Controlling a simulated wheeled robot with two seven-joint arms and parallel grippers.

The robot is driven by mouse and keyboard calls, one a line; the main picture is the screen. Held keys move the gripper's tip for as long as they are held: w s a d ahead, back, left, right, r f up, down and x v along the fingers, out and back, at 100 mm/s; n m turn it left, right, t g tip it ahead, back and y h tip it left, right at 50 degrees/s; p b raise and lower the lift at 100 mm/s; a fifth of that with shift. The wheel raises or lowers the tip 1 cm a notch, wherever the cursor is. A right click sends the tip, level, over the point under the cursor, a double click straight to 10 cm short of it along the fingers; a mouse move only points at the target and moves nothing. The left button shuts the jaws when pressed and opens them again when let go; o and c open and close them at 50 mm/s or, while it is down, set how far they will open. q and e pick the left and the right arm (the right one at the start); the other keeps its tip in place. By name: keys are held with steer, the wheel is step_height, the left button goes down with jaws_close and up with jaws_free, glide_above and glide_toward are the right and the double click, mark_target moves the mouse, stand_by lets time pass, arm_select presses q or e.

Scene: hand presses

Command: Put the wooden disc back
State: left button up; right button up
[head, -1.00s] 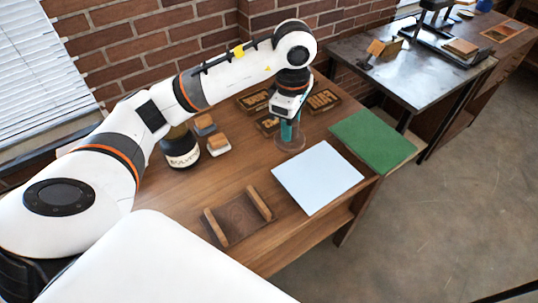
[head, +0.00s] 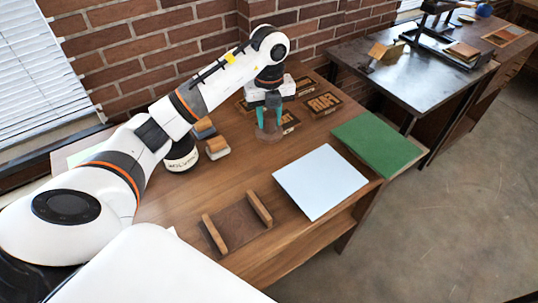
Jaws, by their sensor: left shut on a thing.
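The wooden disc (head: 269,137) is a small, dark brown round piece seen below my left gripper, over the middle-back of the wooden table (head: 175,205). My left gripper (head: 270,126) points down with teal fingers and is shut on the disc, with one finger at each side. I cannot tell whether the disc touches the table. A low wooden holder (head: 236,226) with two upright rails stands near the table's front edge, with nothing between the rails. My right gripper is not in view.
Lettered wooden blocks (head: 323,104) lie around and behind the gripper. A white sheet (head: 320,180) and a green mat (head: 380,143) lie to the right. A second table (head: 410,75) stands beyond.

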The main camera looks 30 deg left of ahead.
arm_select(q)
step_height(320, 180, down, 10)
steer(key=shift+r+p, duration=0.2)
steer(key=shift+p, duration=0.7)
steer(key=shift+f, duration=0.1)
steer(key=o, duration=1)
step_height(320, 180, up, 11)
steer(key=shift+r+b, duration=0.15)
steer(key=shift+b, duration=0.9)
steer(key=shift+r, duration=0.5)
